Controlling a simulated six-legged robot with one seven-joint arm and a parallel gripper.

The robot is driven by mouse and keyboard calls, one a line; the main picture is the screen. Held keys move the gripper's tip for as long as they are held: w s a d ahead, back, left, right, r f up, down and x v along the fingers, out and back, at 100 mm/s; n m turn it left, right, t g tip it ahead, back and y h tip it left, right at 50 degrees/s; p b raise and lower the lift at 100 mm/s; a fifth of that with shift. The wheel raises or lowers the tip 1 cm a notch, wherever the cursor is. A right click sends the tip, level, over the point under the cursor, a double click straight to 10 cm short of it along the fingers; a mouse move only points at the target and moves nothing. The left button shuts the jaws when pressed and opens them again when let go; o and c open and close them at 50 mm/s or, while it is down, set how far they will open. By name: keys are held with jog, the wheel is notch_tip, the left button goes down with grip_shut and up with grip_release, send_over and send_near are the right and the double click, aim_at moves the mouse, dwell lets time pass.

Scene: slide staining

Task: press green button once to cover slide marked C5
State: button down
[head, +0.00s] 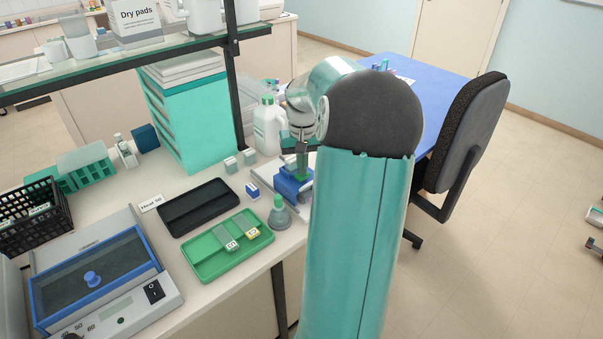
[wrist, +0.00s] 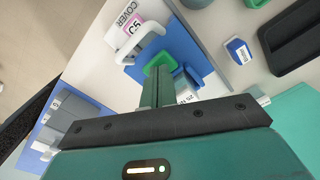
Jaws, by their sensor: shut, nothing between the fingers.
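The blue covering device (head: 290,190) stands near the bench's right end; its blue base also shows in the wrist view (wrist: 188,50). A slide with a pink-and-white end marked C5 (wrist: 134,27) lies at the device beside a "COVER" label (wrist: 124,12). A white curved part (wrist: 148,43) stands just below it in the picture. The green button (wrist: 160,62) is partly hidden behind my fingers. My gripper (wrist: 157,73) is shut and empty, pointing down with its tips over the button. It also shows in the head view (head: 302,172). I cannot tell whether the tips touch the button.
A white jug (head: 266,130) and a teal drawer unit (head: 195,125) stand behind. A dark chair (head: 470,130) is at right.

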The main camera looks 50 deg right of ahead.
jog(key=shift+f, duration=0.55)
jog(key=shift+r, duration=3.5)
